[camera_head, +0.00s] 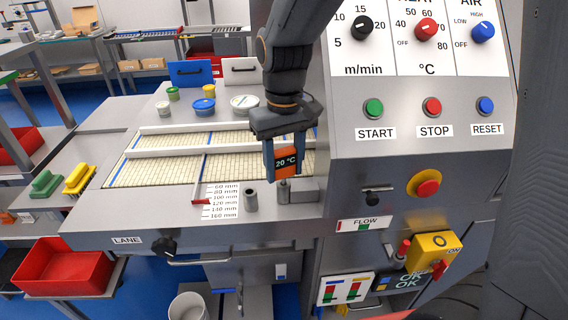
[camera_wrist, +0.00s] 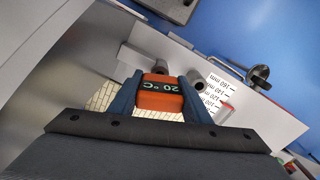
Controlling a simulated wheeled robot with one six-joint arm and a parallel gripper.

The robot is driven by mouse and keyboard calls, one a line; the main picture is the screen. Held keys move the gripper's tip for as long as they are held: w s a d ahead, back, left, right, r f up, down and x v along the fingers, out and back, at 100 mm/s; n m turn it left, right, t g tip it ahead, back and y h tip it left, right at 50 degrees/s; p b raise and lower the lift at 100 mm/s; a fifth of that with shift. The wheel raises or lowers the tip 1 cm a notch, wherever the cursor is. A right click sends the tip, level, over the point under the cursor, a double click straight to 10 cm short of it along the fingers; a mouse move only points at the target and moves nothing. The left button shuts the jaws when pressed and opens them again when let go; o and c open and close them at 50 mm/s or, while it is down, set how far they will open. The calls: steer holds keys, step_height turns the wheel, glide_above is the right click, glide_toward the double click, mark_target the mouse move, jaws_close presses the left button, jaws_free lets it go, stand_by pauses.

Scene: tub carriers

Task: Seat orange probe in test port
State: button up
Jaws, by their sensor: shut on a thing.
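The orange probe (camera_head: 286,163), a block with a dark display reading 20 °C, is between the two blue fingers of my gripper (camera_head: 285,160), which is shut on it. It also shows in the wrist view (camera_wrist: 160,98) between the fingers (camera_wrist: 162,92). A short upright metal socket (camera_head: 284,190) beside a grey block (camera_head: 305,190) is right below the probe in the head view; it appears to be the test port. I cannot tell whether the probe's lower end is in it or just above it. A second, separate metal tube (camera_head: 250,200) stands to its left.
A white millimetre scale (camera_head: 221,201) with a red pointer lies left of the tubes. The tiled lane (camera_head: 160,168) has white rails. The control panel (camera_head: 400,110) rises close on the right. Tubs (camera_head: 204,107) stand behind. A red bin (camera_head: 62,268) is at lower left.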

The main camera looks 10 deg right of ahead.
mark_target(284, 150)
steer(key=o, duration=1.1)
steer(key=shift+o, duration=0.2)
step_height(284, 150, up, 8)
steer(key=shift+f+b, duration=0.2)
steer(key=shift+b, duration=0.6)
steer(key=shift+s, duration=0.1)
